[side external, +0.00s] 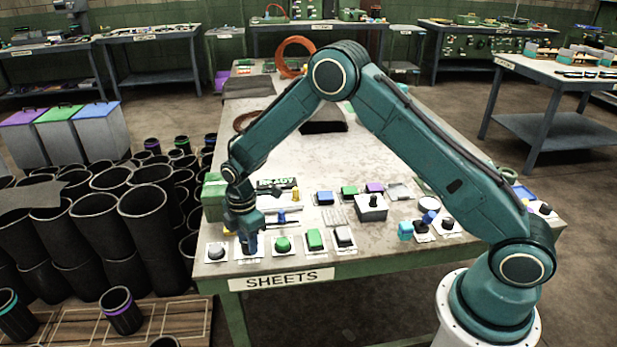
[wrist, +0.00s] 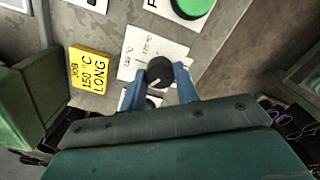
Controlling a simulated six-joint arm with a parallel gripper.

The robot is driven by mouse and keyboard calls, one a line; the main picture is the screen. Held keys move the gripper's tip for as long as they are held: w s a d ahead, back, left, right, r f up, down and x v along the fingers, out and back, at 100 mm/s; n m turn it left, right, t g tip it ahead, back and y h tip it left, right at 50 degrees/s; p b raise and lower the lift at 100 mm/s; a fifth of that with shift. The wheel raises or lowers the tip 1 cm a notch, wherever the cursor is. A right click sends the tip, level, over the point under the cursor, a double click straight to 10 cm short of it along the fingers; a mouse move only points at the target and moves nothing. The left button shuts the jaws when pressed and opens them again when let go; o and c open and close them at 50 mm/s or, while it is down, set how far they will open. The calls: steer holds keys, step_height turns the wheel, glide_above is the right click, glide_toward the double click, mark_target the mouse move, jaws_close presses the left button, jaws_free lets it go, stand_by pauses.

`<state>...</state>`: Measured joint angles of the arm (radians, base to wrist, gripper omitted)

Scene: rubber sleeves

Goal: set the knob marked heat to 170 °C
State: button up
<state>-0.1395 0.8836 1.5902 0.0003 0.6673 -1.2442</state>
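A round black knob (wrist: 160,72) with a pale pointer line stands on a white plate (wrist: 174,48) with small printed temperature marks in the wrist view. The knob's name is not readable. My gripper (wrist: 161,76) has its blue fingers on either side of the knob, with no clear gap. In the side view my gripper (side external: 248,245) points down over a plate in the front row, and its fingers hide the knob there. A yellow card (wrist: 91,70) beside the plate reads JOB 150 °C LONG.
More switches and knobs stand close by. A green box (side external: 213,198) sits at the bench's left edge. Black sleeves (side external: 150,220) crowd the floor left.

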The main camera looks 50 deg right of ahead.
steer(key=shift+c, duration=1.1)
steer(key=shift+m, duration=0.3)
steer(key=m, duration=1.7)
steer(key=shift+a+m, duration=0.1)
steer(key=shift+m, duration=0.3)
steer(key=m, duration=0.5)
steer(key=shift+m, duration=0.3)
